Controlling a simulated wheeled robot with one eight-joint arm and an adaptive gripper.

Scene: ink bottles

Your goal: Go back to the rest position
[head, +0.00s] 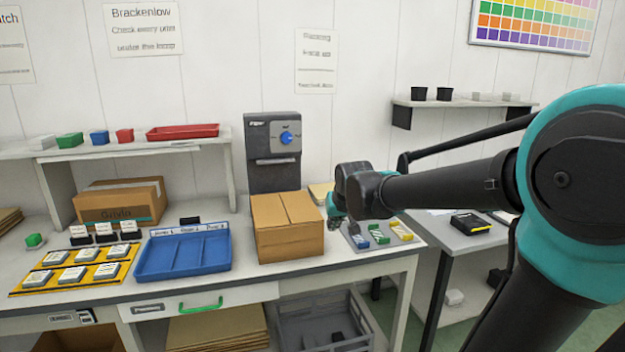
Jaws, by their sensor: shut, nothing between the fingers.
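My gripper (338,218) is at the end of my black and teal arm, which reaches in from the right. It hangs above the right part of the workbench, just right of a closed cardboard box (288,240). It looks shut, with nothing seen in it. My gripper partly hides the mat's left side.
A blue tray (150,268) and a yellow board (25,291) with several square pieces lie on the left of the bench. A grey machine (270,180) with a blue knob stands behind the box. A wall shelf (455,103) and a side table (450,238) are at right.

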